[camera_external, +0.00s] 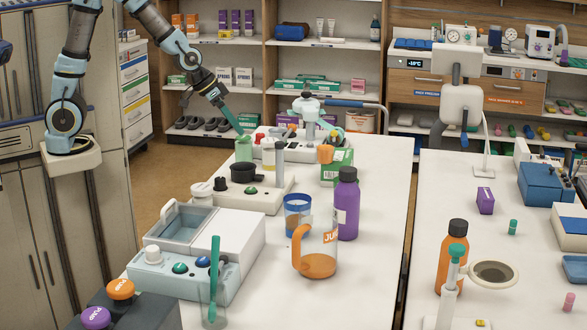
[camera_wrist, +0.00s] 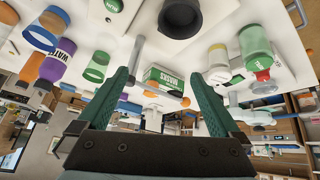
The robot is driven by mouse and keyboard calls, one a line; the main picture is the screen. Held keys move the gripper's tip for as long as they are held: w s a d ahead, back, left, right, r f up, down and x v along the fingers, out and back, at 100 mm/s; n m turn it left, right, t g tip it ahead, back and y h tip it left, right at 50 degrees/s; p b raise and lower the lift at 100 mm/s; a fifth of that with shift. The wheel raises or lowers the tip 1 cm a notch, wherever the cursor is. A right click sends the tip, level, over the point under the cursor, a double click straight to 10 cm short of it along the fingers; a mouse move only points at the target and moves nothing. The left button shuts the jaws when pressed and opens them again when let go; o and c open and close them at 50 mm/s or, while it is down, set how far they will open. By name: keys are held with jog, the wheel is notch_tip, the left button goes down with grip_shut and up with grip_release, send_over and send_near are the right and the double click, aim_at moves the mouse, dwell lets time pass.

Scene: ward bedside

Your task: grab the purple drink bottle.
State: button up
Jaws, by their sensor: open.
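The purple drink bottle (camera_external: 346,205) with a black cap stands upright on the white table, right of the clear jug and blue-ringed cup. It also shows at the left of the wrist view (camera_wrist: 57,62), behind a clear cup. My gripper (camera_external: 238,128) is up and to the left of the bottle, well apart from it, above the equipment at the far left of the table. In the wrist view its two green fingers (camera_wrist: 159,76) are spread wide with nothing between them.
The clear jug (camera_external: 317,250) with an orange handle and a blue-ringed cup (camera_external: 297,214) stand close left of the bottle. A green masks box (camera_external: 337,165) is behind it. A white device (camera_external: 205,245) fills the left. The table right of the bottle is clear.

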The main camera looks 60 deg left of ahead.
jog(key=w+d+r+t+h+b, duration=0.1)
jog(key=w+d+t, duration=0.1)
jog(key=w+d, duration=0.5)
jog(key=w+d+r+t+h+b, duration=0.1)
jog(key=w+d+t+b, duration=0.15)
jog(key=d, duration=0.75)
jog(key=n+t+y+b, duration=0.3)
jog(key=t+y+b, duration=0.1)
send_over(337, 195)
jog(key=s, duration=0.4)
notch_tip(337, 195, down, 2)
jog(key=shift+y, duration=0.3)
notch_tip(337, 195, down, 8)
jog(key=shift+f+p, duration=0.25)
jog(key=shift+p, duration=0.75)
jog(key=shift+w, duration=0.7)
jog(key=shift+p+x, duration=1.05)
jog(key=shift+x, duration=2)
jog(key=shift+f, duration=0.15)
jog(key=c, duration=1.6)
